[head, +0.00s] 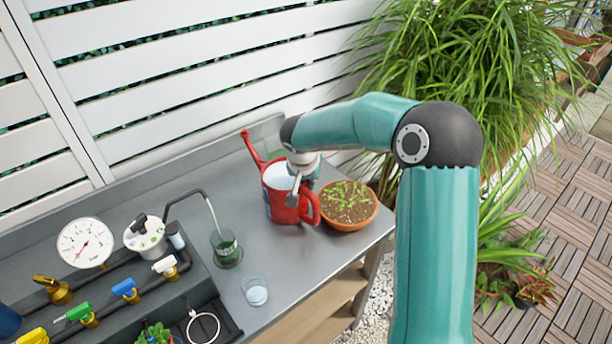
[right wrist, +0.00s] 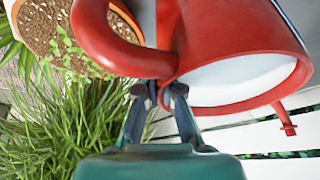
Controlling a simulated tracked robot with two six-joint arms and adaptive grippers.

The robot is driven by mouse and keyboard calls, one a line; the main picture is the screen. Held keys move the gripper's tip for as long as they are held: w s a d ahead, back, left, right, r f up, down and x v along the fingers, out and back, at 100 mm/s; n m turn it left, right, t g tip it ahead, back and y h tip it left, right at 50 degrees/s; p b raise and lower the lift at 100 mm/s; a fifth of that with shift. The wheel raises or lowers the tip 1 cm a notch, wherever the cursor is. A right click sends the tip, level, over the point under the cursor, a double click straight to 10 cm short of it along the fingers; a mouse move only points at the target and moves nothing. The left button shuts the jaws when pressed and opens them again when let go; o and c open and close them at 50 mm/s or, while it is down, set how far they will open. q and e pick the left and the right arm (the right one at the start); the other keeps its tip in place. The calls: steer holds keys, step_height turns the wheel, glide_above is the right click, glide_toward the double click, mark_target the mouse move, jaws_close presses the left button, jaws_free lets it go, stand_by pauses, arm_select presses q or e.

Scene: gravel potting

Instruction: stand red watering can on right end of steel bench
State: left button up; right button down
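The red watering can (head: 279,205) is upright near the right end of the steel bench (head: 190,192). Its spout points to the back left and its handle to the front right. My right gripper (head: 296,192) reaches down to the can's rim on the handle side. In the right wrist view its fingers (right wrist: 163,92) are close together on the red can (right wrist: 185,50), where handle and rim meet. Whether the can's base touches the bench cannot be told. My left gripper is out of view.
A terracotta pot of seedlings (head: 348,204) stands right beside the can's handle. A glass (head: 255,291) and a green-filled beaker (head: 226,249) stand to the front left. A gauge (head: 86,243) and valves are at the left. A slatted fence (head: 160,70) runs behind.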

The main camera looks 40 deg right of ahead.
steer(key=c, duration=1.7)
jaws_free()
steer(key=shift+s+f, duration=0.1)
steer(key=shift+f, duration=0.1)
steer(key=o, duration=0.4)
steer(key=shift+a, duration=0.1)
steer(key=shift+r, duration=0.1)
steer(key=b+v, duration=0.1)
steer(key=v, duration=1.1)
steer(key=shift+r+b, duration=0.1)
steer(key=shift+b, duration=0.25)
